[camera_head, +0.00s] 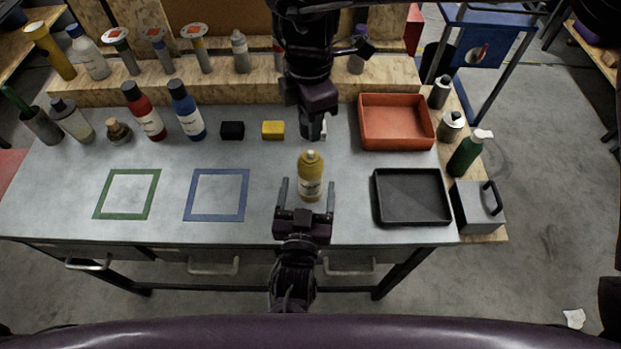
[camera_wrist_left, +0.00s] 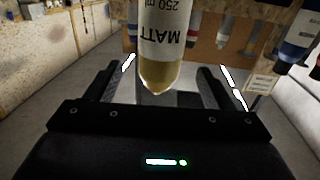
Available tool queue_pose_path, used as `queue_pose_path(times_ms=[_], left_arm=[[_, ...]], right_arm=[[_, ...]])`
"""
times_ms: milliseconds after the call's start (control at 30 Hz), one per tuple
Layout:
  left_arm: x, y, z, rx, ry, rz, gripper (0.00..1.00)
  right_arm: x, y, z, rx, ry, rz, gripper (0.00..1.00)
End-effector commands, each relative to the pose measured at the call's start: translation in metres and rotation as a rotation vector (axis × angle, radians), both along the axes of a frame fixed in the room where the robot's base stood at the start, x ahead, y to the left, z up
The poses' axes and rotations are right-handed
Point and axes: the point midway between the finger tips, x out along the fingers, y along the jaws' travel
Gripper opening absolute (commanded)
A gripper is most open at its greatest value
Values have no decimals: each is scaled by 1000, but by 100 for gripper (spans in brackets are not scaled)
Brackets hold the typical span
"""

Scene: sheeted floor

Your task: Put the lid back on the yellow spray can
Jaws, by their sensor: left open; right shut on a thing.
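The yellow spray can (camera_head: 311,176) is upright at the front middle of the grey table, with a white label. Its narrow top shows no lid. My left gripper (camera_head: 308,184) is open, one finger on each side of the can, with gaps between. In the left wrist view the can (camera_wrist_left: 160,45) appears upside down between the two spread fingers (camera_wrist_left: 162,80). My right gripper (camera_head: 314,132) is above and behind the can, pointing down. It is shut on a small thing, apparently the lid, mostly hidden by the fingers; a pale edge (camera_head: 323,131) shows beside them.
A yellow block (camera_head: 273,130) and a black block (camera_head: 232,130) lie left of my right gripper. An orange tray (camera_head: 397,145) and a black tray (camera_head: 411,217) stand at the right. Bottles line the back and left. Green (camera_head: 127,215) and blue (camera_head: 217,216) outlined squares are empty.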

Motion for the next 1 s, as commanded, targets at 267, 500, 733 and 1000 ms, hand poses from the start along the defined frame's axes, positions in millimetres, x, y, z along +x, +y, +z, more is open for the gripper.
queue_pose_path(times_ms=[267, 500, 733, 1000], left_arm=[[52, -5, 1, -1, -1, 1, 75], [74, -8, 0, -1, 1, 0, 75], [77, -8, 0, -2, 1, 0, 75], [77, -8, 0, -1, 1, 0, 57]], right_arm=[[0, 0, 0, 0, 0, 0, 13], [0, 0, 0, 0, 0, 0, 13], [0, 0, 0, 0, 0, 0, 13], [0, 0, 0, 0, 0, 0, 13]])
